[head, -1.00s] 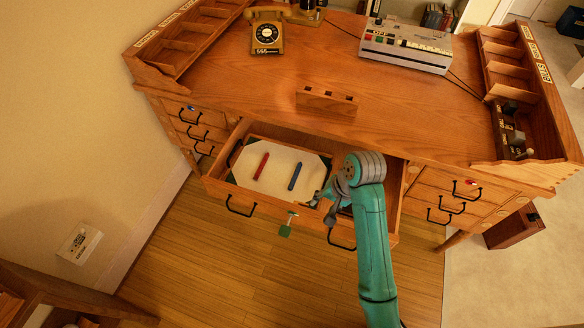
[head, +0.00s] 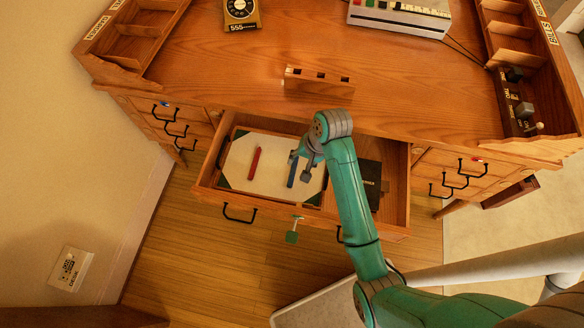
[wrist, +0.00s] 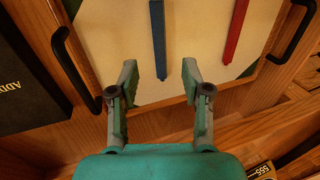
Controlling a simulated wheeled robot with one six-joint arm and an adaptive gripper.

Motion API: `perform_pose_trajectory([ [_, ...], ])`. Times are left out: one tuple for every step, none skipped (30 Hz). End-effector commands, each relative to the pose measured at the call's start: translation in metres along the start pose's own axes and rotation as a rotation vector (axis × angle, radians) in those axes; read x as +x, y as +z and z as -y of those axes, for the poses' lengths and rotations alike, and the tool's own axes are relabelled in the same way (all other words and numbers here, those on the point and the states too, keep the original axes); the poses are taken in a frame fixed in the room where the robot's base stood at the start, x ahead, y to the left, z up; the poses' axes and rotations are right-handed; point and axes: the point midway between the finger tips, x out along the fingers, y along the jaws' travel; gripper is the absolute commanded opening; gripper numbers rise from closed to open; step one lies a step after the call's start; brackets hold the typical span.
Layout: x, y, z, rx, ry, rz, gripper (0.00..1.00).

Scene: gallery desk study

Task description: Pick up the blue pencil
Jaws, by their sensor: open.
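The blue pencil (head: 291,174) lies on a pale pad (head: 238,176) inside the open desk drawer. My gripper (head: 300,166) is open over the pad at the pencil's right and partly covers it from the head view. In the wrist view the blue pencil (wrist: 157,38) enters from the top, its lower end roughly in line with the gap between the two open fingertips (wrist: 160,77).
A red pencil (head: 254,162) lies left of the blue one. A black book (head: 369,182) fills the drawer's right part. A green-tagged key (head: 293,236) hangs at the drawer front (head: 262,210). A wooden block with holes (head: 318,79) stands on the desktop.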

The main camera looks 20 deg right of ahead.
Motion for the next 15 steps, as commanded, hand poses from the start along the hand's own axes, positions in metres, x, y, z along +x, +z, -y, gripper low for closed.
perform_pose_trajectory([
  [0.006,0.001,0.000,0.000,0.002,0.003,0.48],
  [0.008,0.001,0.000,-0.001,0.001,0.002,0.48],
  [0.010,0.001,0.000,-0.001,0.001,0.001,0.48],
  [0.012,0.001,0.000,-0.001,0.001,0.001,0.48],
  [0.013,0.001,0.000,-0.001,0.001,0.001,0.48],
  [0.015,0.000,0.000,0.000,0.001,0.001,0.48],
  [0.017,0.000,0.000,0.000,0.002,0.002,0.48],
  [0.020,0.000,-0.001,0.000,0.002,0.002,0.48],
  [0.025,-0.001,-0.001,0.000,0.002,0.002,0.48],
  [0.029,-0.001,-0.001,0.000,0.002,0.003,0.48],
  [0.034,-0.001,-0.001,0.000,0.002,0.003,0.48],
  [0.040,-0.002,-0.001,0.000,0.002,0.002,0.48],
  [0.044,-0.002,-0.001,0.000,0.003,0.003,0.48],
  [0.048,-0.003,-0.001,0.000,0.002,0.002,0.48],
  [0.053,-0.002,0.000,0.000,0.002,0.002,0.48],
])
